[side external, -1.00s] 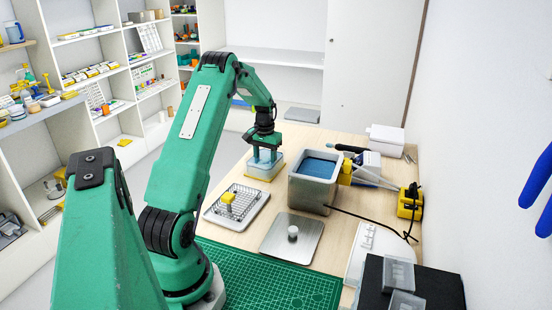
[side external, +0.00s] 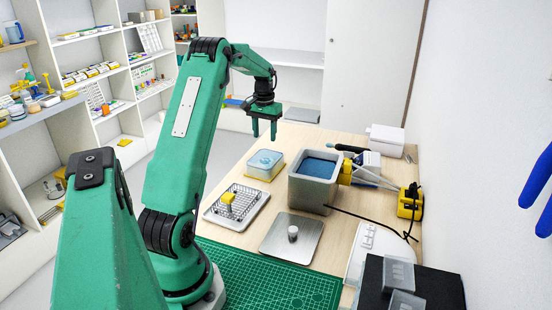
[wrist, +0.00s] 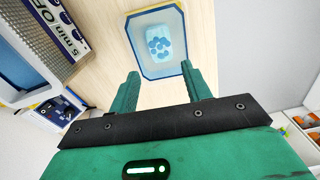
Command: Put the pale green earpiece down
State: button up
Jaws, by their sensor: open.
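My gripper (side external: 264,136) is open and empty, raised above the clear box with a yellow base (side external: 264,163). In the wrist view my gripper (wrist: 160,70) has its two green fingers spread, with the box (wrist: 142,17) beyond the tips. Inside the box is a pale blue block with several rounded blue shapes (wrist: 159,43); it shows small in the side view (side external: 266,158). I cannot make out a separate pale green earpiece in either view, nor tell whether it is one of these shapes.
A grey tank with blue liquid (side external: 300,185) stands right of the box. A wire basket with a yellow block (side external: 228,197) sits on a white tray in front. A metal lid with a knob (side external: 280,246) lies nearer. Bare wood surrounds the box.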

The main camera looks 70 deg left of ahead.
jog(key=shift+r, duration=0.95)
jog(key=d+r+m+t, duration=0.1)
jog(key=d+r, duration=0.3)
jog(key=d, duration=0.4)
jog(key=d+r+m+t+y, duration=0.15)
jog(key=d+r, duration=0.25)
jog(key=d, duration=0.4)
jog(key=d+r+m, duration=0.1)
jog(key=d+r, duration=0.3)
jog(key=d, duration=0.3)
jog(key=s+d+m+t, duration=0.1)
jog(key=s+d+m, duration=0.1)
jog(key=s+d, duration=0.5)
jog(key=s+d+f+m+t+h, duration=0.1)
jog(key=s+d+m+t, duration=0.1)
jog(key=s+d, duration=0.5)
jog(key=d, duration=0.4)
